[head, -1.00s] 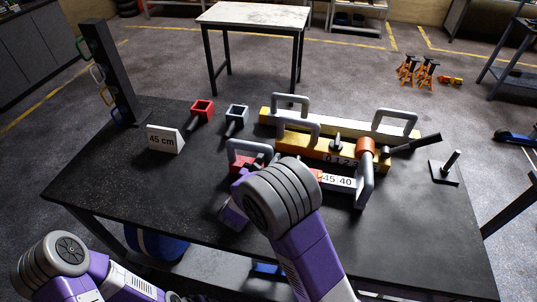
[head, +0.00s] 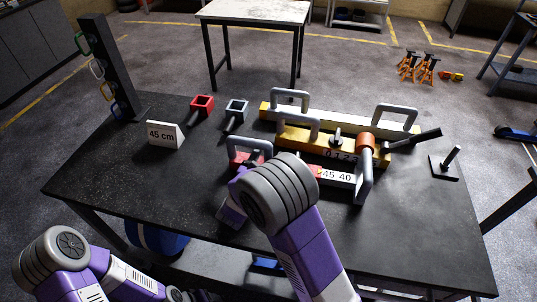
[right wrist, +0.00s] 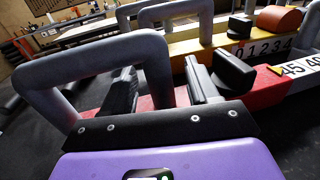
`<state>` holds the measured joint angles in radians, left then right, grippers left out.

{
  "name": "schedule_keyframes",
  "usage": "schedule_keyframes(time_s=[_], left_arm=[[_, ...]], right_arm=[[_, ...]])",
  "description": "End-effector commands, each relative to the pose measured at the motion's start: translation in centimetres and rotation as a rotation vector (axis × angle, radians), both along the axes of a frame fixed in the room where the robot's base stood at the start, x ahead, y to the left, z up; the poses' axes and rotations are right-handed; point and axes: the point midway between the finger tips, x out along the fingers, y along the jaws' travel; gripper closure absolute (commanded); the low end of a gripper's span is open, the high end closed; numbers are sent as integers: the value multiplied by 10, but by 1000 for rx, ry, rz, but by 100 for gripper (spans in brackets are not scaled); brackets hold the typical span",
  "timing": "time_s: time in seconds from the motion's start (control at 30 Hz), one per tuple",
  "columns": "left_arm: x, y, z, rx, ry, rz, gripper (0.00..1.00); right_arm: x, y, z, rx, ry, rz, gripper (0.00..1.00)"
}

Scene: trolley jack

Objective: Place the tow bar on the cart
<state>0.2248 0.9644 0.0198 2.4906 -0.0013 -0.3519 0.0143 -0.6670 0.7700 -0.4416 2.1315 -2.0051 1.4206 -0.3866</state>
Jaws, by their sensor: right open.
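A long bar assembly lies on the black table. It has a red and white bar marked 45 40 (head: 340,178), a yellow bar marked with numbers (head: 305,139) and a pale bar (head: 391,129) behind, each with grey handles. I take it as the tow bar. My right gripper (right wrist: 160,90) is open at the red end, its dark fingers on either side of one leg of the near grey handle (right wrist: 85,62); contact is unclear. In the head view my right wrist hides most of it. My left arm shows at lower left; its gripper is out of view. I cannot tell which thing is the cart.
On the table are a "45 cm" sign (head: 164,135), a red socket (head: 202,106), a grey socket (head: 236,113), a dark post with coloured rings (head: 110,65) and a peg on a base (head: 447,165). A pale-topped table (head: 254,12) stands behind. The table's front-left area is clear.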

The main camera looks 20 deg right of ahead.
Motion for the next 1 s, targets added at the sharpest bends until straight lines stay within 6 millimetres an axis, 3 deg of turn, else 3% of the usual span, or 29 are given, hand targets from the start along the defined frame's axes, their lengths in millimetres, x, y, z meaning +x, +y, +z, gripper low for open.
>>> schedule_keyframes(time_s=[0.5, 1.0], left_arm=[[0, 0, 16, 0, 0, 0, 36], [0, 0, 17, 0, 0, 0, 36]], right_arm=[[-70, 71, 1, 0, 1, 3, 40], [-79, 79, 0, 0, 0, 0, 40]])
